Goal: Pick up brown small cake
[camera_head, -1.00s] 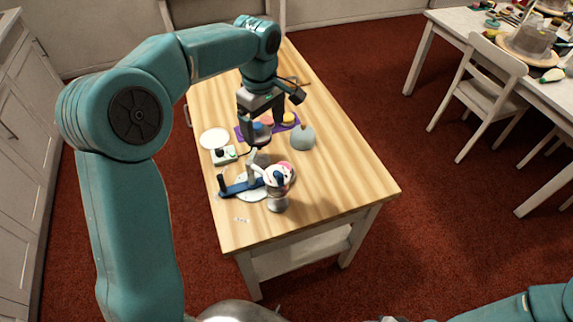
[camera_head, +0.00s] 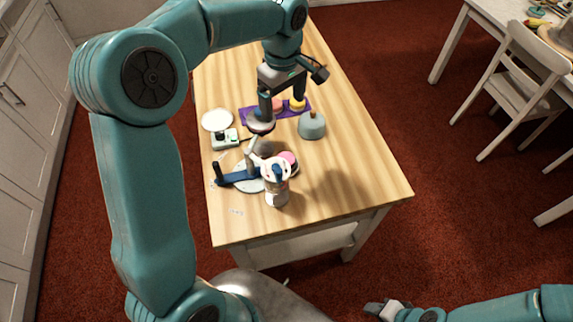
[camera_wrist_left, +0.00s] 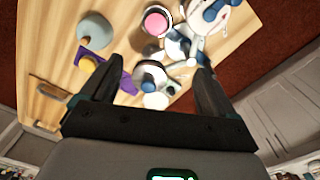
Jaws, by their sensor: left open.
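No cake that is clearly brown shows; a small dark round thing (camera_head: 264,149) by the turntable may be it, but I cannot tell. My left gripper (camera_head: 282,106) is open and empty, pointing down over the table near the purple mat (camera_head: 248,115). In the left wrist view its fingers (camera_wrist_left: 153,72) are spread, with a blue-topped round thing (camera_wrist_left: 150,82) seen between them. A pink cake (camera_head: 289,158) sits beside the turntable (camera_head: 246,186). Pink (camera_head: 277,104) and yellow (camera_head: 298,104) cakes are on the mat, partly hidden by the gripper. My right gripper (camera_head: 384,310) is low in the picture, its jaws unclear.
A grey-blue rounded pot (camera_head: 312,126) stands right of the mat. A white plate (camera_head: 217,120) and a small device with dark knobs (camera_head: 224,139) lie at the left edge. The table's right side is clear.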

